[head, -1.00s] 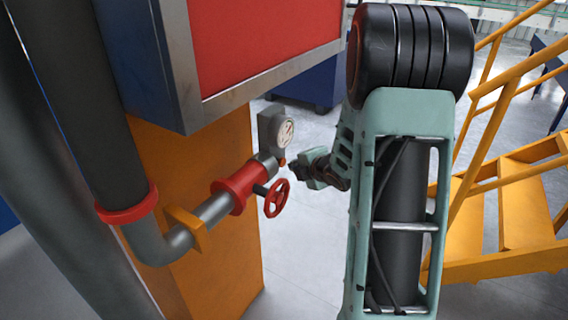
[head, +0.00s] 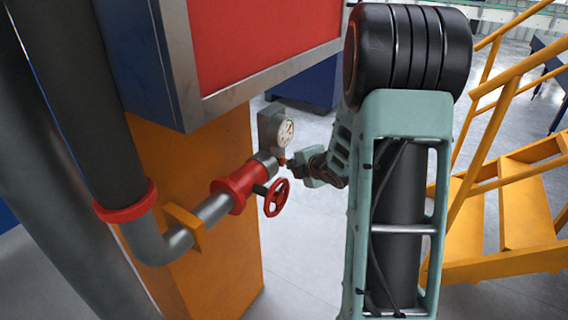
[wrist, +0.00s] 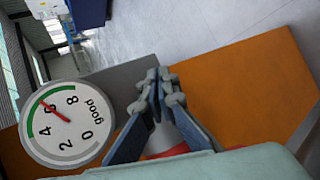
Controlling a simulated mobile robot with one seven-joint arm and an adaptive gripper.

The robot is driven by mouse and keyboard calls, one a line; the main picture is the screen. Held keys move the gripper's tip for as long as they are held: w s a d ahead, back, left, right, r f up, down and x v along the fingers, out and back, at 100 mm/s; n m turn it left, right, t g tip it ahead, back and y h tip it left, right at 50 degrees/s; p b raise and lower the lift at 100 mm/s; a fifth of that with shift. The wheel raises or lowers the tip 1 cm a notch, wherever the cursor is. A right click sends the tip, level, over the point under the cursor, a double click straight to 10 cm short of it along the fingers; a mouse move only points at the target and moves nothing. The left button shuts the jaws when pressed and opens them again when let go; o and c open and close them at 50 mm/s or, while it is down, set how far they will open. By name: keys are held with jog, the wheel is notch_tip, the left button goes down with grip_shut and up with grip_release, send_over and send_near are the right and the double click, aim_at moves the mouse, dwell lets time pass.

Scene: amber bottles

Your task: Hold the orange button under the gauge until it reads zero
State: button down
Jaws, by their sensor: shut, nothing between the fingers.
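The round white gauge (head: 285,134) sits on a grey housing above the pipe. In the wrist view its dial (wrist: 67,122) is turned on its side, and the red needle points into the green arc, between 4 and 8, away from 0. The small orange button (head: 282,162) is just under the gauge in the head view. My gripper (head: 290,167) is shut and empty, its tips right beside the button; I cannot tell whether they touch. In the wrist view the closed fingertips (wrist: 158,78) lie over the grey housing, and the button is hidden.
A red handwheel (head: 276,197) and red flange (head: 236,190) are close below the gripper. An orange pillar (head: 230,250) stands behind the pipe, with a red-and-blue cabinet above. Yellow stairs (head: 510,210) are at right. Open floor lies between.

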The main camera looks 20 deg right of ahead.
jog(key=shift+w+a+b, duration=0.3)
jog(key=shift+w+a, duration=0.05)
jog(key=shift+w, duration=0.05)
dwell(1.7)
jog(key=shift+d, duration=0.1)
dwell(1.8)
jog(key=shift+s+d, duration=0.5)
jog(key=shift+s, duration=0.25)
jog(key=s+d, duration=0.1)
jog(key=s, duration=0.1)
jog(key=s+d, duration=0.2)
jog(key=shift+p, duration=0.3)
jog(key=shift+w, duration=0.1)
